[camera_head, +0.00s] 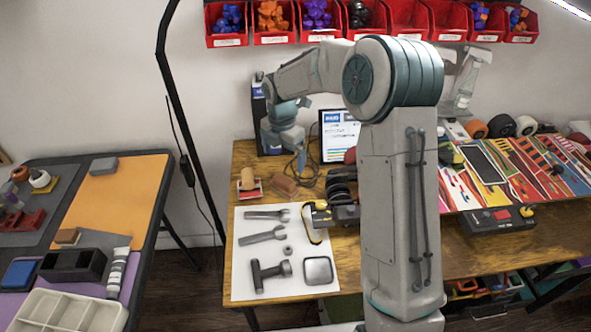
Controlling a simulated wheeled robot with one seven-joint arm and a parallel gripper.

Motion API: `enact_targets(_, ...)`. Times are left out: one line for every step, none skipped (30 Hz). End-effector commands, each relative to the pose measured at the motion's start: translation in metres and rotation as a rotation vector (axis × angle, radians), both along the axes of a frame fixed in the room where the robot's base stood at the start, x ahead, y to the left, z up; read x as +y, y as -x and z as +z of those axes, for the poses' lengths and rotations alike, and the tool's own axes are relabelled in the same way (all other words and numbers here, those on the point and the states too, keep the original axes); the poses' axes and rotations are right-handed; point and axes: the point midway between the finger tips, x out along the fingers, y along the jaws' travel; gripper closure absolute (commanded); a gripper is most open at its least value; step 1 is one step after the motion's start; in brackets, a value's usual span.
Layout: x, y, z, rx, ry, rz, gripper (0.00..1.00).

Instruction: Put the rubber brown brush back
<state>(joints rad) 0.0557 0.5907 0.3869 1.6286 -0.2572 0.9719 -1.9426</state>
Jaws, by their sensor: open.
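A brown block-like piece (285,185), which looks like the rubber brown brush, lies on the wooden workbench (240,160) behind the white tool mat. I cannot make out bristles. Beside it to the left, a tan rounded piece (248,178) sits on a small red and white holder (250,193). My gripper (299,160) hangs at the end of my arm above the back of the bench, a little above and behind the brown piece and apart from it. It is open and appears empty; its fingertips are small and hard to see here.
A white mat (240,275) holds wrenches, a hammer and a square metal piece. A yellow-black tool (320,212) and dark rolls (341,185) lie right of the brown piece. A tablet (338,135) stands behind. Red bins (275,38) hang above. A side table (140,200) stands left.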

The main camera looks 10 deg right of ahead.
Motion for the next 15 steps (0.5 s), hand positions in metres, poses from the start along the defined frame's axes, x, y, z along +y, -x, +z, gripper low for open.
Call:
enact_targets(0.000, 0.000, 0.002, 0.000, 0.000, 0.000, 0.00)
enact_targets(0.000, 0.000, 0.002, 0.000, 0.000, -0.002, 0.00)
enact_targets(-0.001, 0.001, 0.004, -0.001, 0.001, -0.009, 0.00)
enact_targets(-0.002, 0.002, 0.006, -0.004, 0.004, -0.020, 0.00)
enact_targets(-0.003, 0.004, 0.008, -0.007, 0.006, -0.038, 0.00)
enact_targets(-0.005, 0.008, 0.013, -0.011, 0.010, -0.073, 0.00)
enact_targets(-0.008, 0.012, 0.018, -0.017, 0.014, -0.109, 0.00)
enact_targets(-0.011, 0.017, 0.024, -0.023, 0.019, -0.153, 0.00)
enact_targets(-0.016, 0.025, 0.032, -0.033, 0.024, -0.225, 0.00)
enact_targets(-0.020, 0.032, 0.039, -0.042, 0.029, -0.285, 0.00)
enact_targets(-0.025, 0.040, 0.046, -0.051, 0.033, -0.351, 0.00)
enact_targets(-0.031, 0.050, 0.056, -0.064, 0.037, -0.445, 0.00)
enact_targets(-0.036, 0.059, 0.062, -0.074, 0.038, -0.517, 0.00)
enact_targets(-0.041, 0.068, 0.069, -0.085, 0.039, -0.589, 0.00)
enact_targets(-0.047, 0.079, 0.077, -0.098, 0.037, -0.684, 0.00)
